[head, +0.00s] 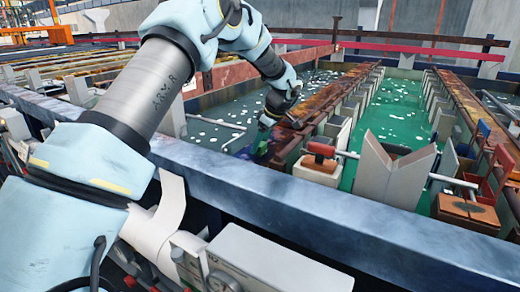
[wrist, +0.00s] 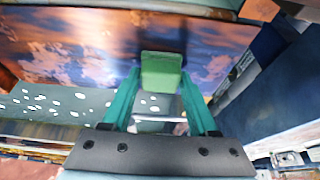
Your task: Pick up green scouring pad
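The green scouring pad (wrist: 161,72) is a small green block in the middle of the wrist view, in front of a rust-brown and blue mottled surface. My gripper (wrist: 162,78) has its two teal fingers apart, one on each side of the pad, with slim gaps showing. Whether a fingertip touches the pad is hard to tell. In the head view my gripper (head: 264,145) reaches down beside a rusty beam, dark and mostly hidden behind the tank rim. I cannot make out the pad there.
A long blue-grey tank rim (head: 270,195) runs between my base and the work area. A rusty beam (head: 335,95) lies along the tank beside my wrist. Green liquid (head: 385,120) with white flecks fills the tank.

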